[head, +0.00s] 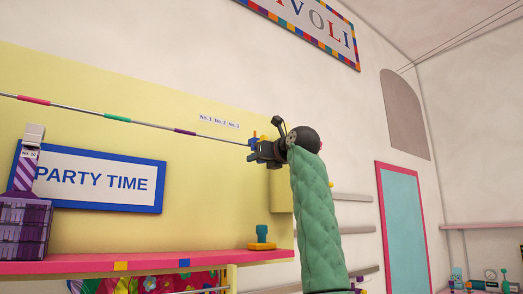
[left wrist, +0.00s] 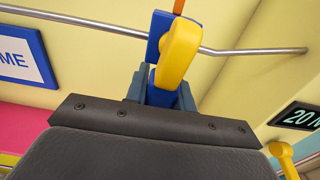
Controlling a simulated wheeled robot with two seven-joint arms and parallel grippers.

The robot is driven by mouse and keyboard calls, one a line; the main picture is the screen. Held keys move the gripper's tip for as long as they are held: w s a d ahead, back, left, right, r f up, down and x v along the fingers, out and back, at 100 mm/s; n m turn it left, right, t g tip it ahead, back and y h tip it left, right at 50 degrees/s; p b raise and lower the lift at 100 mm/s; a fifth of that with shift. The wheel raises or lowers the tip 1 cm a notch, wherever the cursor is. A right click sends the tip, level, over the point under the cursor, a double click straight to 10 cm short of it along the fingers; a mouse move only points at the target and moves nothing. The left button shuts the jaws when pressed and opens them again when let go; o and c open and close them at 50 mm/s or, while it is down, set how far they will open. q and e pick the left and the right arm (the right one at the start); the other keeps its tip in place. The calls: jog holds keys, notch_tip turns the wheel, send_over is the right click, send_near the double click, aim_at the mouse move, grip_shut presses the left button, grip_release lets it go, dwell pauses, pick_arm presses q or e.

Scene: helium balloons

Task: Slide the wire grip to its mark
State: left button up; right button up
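A thin metal wire (head: 75,108) runs along the yellow wall, with a red band (head: 33,100), a green band (head: 117,119) and a purple band (head: 185,132). The wire grip (head: 254,140), blue and yellow with an orange tip, sits on the wire right of the purple band. In the left wrist view the yellow lever (left wrist: 178,52) covers part of the grip's blue body. My left gripper (head: 259,152) is at the grip; in the left wrist view its fingers (left wrist: 164,92) lie against both sides of the blue lower part. My right gripper is out of view.
A label reading No. 1, No. 2, No. 3 (head: 219,121) is above the wire. A PARTY TIME sign (head: 95,180) hangs below it. A pink shelf (head: 60,267) holds a purple container (head: 22,225) at left and a blue-yellow piece (head: 262,240) at right.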

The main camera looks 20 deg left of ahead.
pick_arm(q)
grip_shut()
jog(key=shift+s+a, duration=0.1)
